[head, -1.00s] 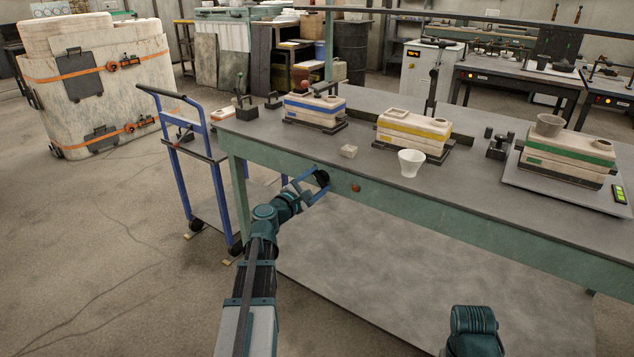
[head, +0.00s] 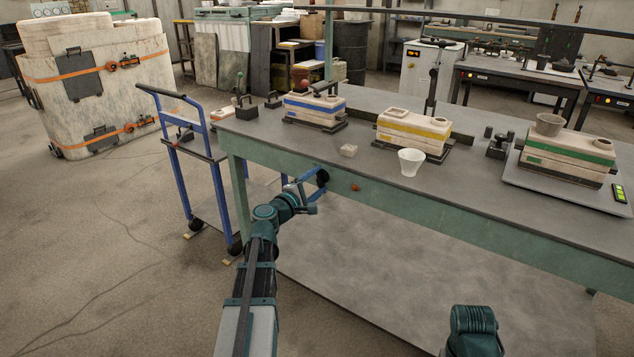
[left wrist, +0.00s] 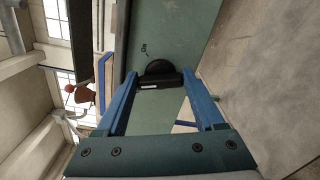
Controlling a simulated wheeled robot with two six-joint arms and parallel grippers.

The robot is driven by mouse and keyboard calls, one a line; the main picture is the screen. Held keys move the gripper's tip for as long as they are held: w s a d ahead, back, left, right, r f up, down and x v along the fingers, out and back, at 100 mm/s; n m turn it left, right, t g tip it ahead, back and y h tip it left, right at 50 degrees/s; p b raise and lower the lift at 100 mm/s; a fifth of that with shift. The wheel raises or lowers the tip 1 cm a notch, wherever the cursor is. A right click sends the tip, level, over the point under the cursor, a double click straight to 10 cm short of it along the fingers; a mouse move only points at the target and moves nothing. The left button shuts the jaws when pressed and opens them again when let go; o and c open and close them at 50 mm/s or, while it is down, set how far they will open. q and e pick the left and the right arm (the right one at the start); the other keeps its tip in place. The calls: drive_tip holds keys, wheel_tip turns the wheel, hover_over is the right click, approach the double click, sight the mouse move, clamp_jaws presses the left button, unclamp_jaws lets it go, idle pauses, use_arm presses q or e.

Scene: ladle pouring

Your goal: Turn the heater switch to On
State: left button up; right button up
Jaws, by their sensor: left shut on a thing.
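The heater switch is a round black knob (head: 323,176) on the green front apron of the workbench, below the table edge. In the left wrist view the knob (left wrist: 160,70) has a bar handle across it, and a small "On" mark (left wrist: 145,50) shows beside it on the green panel. My left gripper (head: 318,184) is at the knob, its two blue fingers on either side of the bar, shut on it. A small red indicator (head: 355,188) is right of the knob on the apron. My right gripper is not in view; only part of that arm shows.
On the workbench (head: 375,170) stand moulds with blue (head: 315,107), yellow (head: 412,133) and green (head: 565,150) bands, and a white cup (head: 411,161). A blue-framed cart (head: 172,147) stands left of the bench. The floor in front is clear.

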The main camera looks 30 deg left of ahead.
use_arm(q)
drive_tip(key=m, duration=0.6)
drive_tip(key=shift+f, duration=0.15)
drive_tip(key=m, duration=0.6)
drive_tip(key=shift+f, duration=0.1)
drive_tip(key=shift+m, duration=0.4)
drive_tip(key=o, duration=1.4)
drive_tip(key=s, duration=0.9)
drive_tip(key=s+a, duration=0.1)
drive_tip(key=s, duration=0.3)
drive_tip(key=shift+s, duration=0.4)
